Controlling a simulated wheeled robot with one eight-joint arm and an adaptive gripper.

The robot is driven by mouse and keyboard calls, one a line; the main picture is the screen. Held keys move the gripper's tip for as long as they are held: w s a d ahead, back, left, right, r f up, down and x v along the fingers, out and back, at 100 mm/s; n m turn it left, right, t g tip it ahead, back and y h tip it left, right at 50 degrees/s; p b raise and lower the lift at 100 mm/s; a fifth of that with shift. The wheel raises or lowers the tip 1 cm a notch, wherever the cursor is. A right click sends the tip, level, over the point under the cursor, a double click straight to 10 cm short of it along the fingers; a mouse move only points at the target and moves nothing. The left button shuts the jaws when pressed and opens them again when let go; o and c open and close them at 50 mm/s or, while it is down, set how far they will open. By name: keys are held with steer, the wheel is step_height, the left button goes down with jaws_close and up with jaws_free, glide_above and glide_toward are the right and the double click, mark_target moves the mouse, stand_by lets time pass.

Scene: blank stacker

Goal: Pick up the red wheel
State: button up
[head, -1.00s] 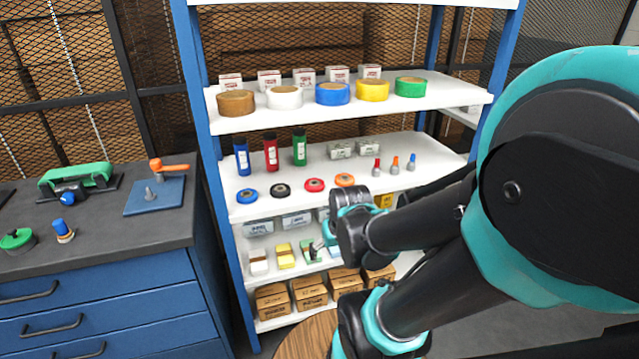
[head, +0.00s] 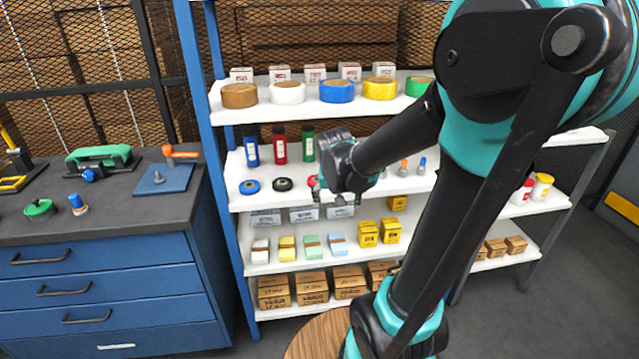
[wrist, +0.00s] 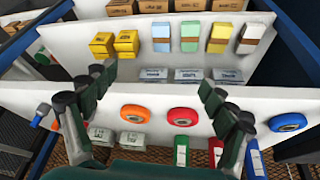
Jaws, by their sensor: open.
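The red wheel (wrist: 183,117) lies flat on a white shelf, near its front edge, in the wrist view.
An orange wheel (wrist: 135,115) sits beside the red one. A black wheel (head: 282,184) and a blue wheel (head: 249,187) share the row. Bottles (head: 279,146) stand behind. Tape rolls (head: 337,91) sit on the shelf above, small boxes (head: 367,234) below. A workbench (head: 120,215) stands left.

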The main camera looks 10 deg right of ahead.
mark_target(316, 177)
steer(key=w+a+r+m, duration=0.1)
steer(key=w, duration=0.3)
steer(key=w+a+r+m+h, duration=0.1)
steer(key=w+a+r, duration=0.1)
steer(key=w, duration=0.2)
steer(key=w+a+r+m, duration=0.1)
steer(key=w, duration=0.4)
steer(key=shift+w+a+r+t+h, duration=0.1)
steer(key=shift+a+r+t+h, duration=0.2)
steer(key=shift+t+h, duration=0.1)
steer(key=shift+w+f, duration=0.35)
steer(key=shift+w, duration=0.05)
steer(key=shift+a+x, duration=0.15)
steer(key=shift+x, duration=1.5)
steer(key=shift+a+x, duration=0.2)
steer(key=shift+x, duration=1.45)
steer(key=shift+c, duration=0.2)
steer(key=c, duration=1.2)
